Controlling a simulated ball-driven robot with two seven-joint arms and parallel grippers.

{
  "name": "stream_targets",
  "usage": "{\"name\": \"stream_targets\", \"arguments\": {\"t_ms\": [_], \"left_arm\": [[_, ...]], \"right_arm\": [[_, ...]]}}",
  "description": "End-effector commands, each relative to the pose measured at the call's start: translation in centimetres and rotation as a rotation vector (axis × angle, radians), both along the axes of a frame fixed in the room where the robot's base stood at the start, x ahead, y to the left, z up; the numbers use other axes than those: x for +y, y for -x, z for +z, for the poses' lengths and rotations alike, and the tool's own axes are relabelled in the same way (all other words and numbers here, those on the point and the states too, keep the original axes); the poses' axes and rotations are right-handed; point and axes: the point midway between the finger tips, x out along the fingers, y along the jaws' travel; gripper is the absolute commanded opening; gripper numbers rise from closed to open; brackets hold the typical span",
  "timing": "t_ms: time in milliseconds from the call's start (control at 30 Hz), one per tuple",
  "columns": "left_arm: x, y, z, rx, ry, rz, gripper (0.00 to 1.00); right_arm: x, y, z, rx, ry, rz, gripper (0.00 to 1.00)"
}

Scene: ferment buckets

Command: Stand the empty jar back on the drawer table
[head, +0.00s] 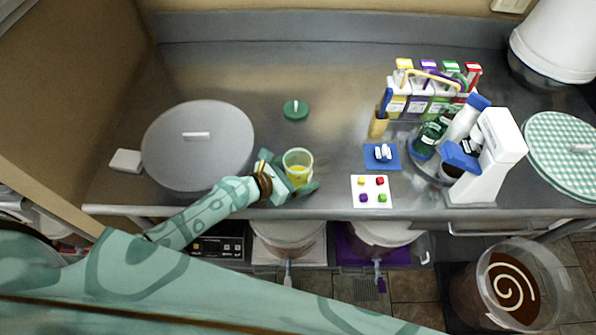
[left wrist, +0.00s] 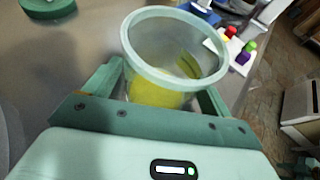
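A clear jar (head: 298,160) with a pale green rim is between the fingers of my left gripper (head: 292,186), near the front edge of the steel table (head: 330,130). In the left wrist view the jar (left wrist: 172,50) is upright or nearly so, open at the top, with yellow low in it and green slivers against its far wall. My left gripper (left wrist: 160,98) has a finger on either side of the jar and appears shut on it. I cannot tell whether the jar's base touches the table. My right gripper is not in view.
A green lid (head: 295,109) lies behind the jar. A large grey lid (head: 198,145) is at left. A white card (head: 372,191) with coloured cubes, a blue pad (head: 382,157) and a bottle rack (head: 430,98) are at right. Buckets (head: 288,238) stand below. The table's middle is clear.

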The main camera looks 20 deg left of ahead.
Motion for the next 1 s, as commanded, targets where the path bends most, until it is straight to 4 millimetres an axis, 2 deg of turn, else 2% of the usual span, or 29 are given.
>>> {"name": "stream_targets", "arguments": {"t_ms": [300,733,1000], "left_arm": [[0.2,0.2,0.6,0.000,0.000,0.000,0.84],[5.4,7.0,4.0,0.001,-0.001,-0.002,0.84],[6.8,8.7,5.0,-0.001,0.001,0.000,0.84]], "right_arm": [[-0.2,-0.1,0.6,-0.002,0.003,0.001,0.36],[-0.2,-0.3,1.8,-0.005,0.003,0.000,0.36],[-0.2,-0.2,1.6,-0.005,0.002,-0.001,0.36]]}}
